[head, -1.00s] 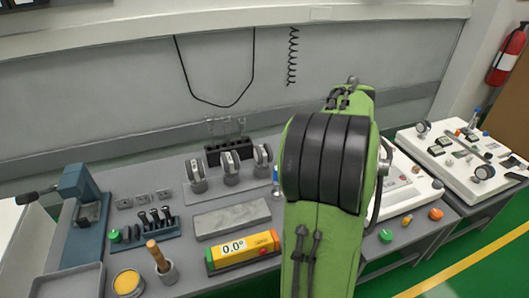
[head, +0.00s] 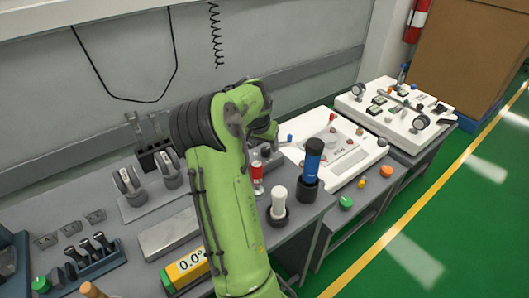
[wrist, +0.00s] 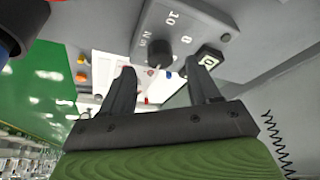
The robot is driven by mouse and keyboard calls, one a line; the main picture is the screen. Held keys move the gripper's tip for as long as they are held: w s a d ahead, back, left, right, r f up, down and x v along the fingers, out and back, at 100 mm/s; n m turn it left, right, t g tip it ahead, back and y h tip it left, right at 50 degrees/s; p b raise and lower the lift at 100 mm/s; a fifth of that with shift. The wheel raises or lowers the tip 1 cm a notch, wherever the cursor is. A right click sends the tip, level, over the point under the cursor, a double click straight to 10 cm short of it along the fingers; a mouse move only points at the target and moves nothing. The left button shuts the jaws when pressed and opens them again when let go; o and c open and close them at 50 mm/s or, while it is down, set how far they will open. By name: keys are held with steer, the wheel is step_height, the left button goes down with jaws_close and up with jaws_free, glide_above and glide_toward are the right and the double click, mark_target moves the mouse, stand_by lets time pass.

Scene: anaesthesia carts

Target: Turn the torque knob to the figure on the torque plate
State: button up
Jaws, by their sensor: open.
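In the wrist view, a dark round torque knob (wrist: 158,53) sits on a grey panel (wrist: 190,22) with white figures around it; "10" and "0" are readable. A small dark plate with a white figure (wrist: 207,57) is beside it, probably the torque plate; I cannot read the figure surely. My gripper (wrist: 160,66) is open, its fingers spread to either side of the knob in the picture. The knob appears apart from the fingers.
A yellow level reading 0.0° (head: 186,270) lies left. A white console (head: 340,150) is beyond. Green floor is open at right.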

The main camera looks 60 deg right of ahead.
mark_target(266, 149)
steer(key=x, duration=0.3)
steer(key=shift+b, duration=0.3)
steer(key=shift+c, duration=0.4)
steer(key=c, duration=1)
steer(key=shift+o, duration=0.2)
steer(key=n+t, duration=0.1)
steer(key=n, duration=0.2)
steer(key=n+t+p, duration=0.1)
steer(key=n, duration=0.1)
steer(key=shift+s+d+n+y, duration=0.1)
steer(key=shift+s+n+y, duration=0.2)
steer(key=shift+n, duration=0.1)
steer(key=n+y+p, duration=0.1)
steer(key=n, duration=0.2)
steer(key=n+t+p, duration=0.1)
steer(key=n+p, duration=0.1)
steer(key=shift+d+n+t+y, duration=0.15)
steer(key=shift+n+t+y, duration=0.15)
steer(key=shift+n+y, duration=0.1)
